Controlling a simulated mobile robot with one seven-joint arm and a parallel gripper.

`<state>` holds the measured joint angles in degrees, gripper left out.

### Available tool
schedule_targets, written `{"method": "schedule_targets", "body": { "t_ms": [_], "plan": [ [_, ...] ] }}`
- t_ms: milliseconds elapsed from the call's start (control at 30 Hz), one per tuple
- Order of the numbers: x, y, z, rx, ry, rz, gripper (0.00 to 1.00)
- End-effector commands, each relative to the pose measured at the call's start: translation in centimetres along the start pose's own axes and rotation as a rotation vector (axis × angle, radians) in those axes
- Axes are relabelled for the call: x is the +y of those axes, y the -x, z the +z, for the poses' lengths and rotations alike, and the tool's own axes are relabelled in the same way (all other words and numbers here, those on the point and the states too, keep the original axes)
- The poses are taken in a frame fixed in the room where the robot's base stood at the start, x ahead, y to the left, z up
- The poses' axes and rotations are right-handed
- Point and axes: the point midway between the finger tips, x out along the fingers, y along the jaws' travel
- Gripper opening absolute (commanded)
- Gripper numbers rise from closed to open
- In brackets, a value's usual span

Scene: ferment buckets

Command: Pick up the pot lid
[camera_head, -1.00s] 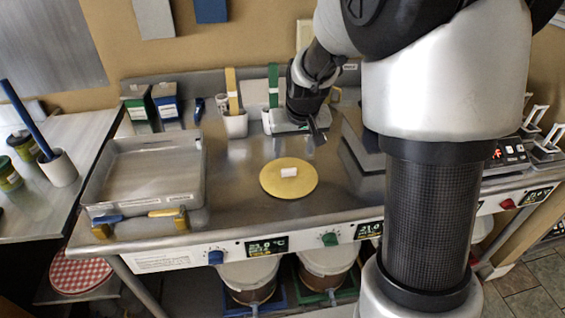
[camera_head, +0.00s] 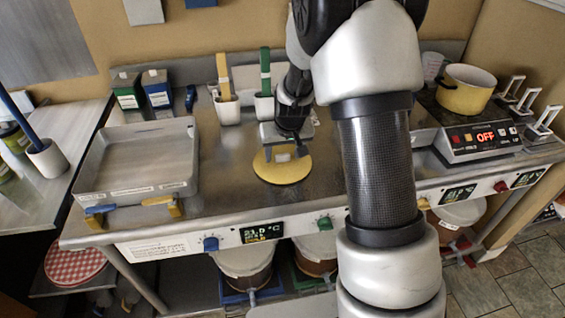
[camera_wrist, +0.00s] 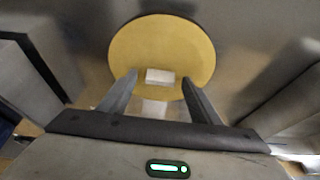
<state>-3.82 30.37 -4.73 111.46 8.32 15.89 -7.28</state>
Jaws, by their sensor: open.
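The pot lid is a flat round yellow disc (camera_head: 270,172) with a small white block-shaped handle (camera_head: 282,158) at its middle. It lies on the steel counter. My gripper (camera_head: 285,149) is above the lid's far part in the head view. In the wrist view, my gripper (camera_wrist: 158,82) is open, its two fingers apart and pointing towards the lid (camera_wrist: 160,45). The white handle (camera_wrist: 160,76) shows between the fingertips, with free room on both sides. I cannot tell how high the fingers are above the handle.
A steel tray (camera_head: 187,165) stands left of the lid. Behind are two white cups (camera_head: 227,111) with upright tools. Counter around the lid is clear.

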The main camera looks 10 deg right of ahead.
Motion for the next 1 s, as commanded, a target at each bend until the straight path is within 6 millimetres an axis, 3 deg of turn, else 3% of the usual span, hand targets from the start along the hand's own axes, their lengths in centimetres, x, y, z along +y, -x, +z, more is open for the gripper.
{"method": "schedule_targets", "body": {
  "t_ms": [100, 367, 667, 1000],
  "plan": [
    [0.0, 0.1, 0.0, 0.0, 0.0, 0.0, 0.56],
    [0.0, 0.1, 0.0, 0.0, 0.0, 0.0, 0.12],
    [0.0, 0.7, -0.3, 0.002, 0.0, 0.0, 0.11],
    [0.0, 6.5, -2.8, 0.005, 0.0, -0.001, 0.11]
  ]
}}
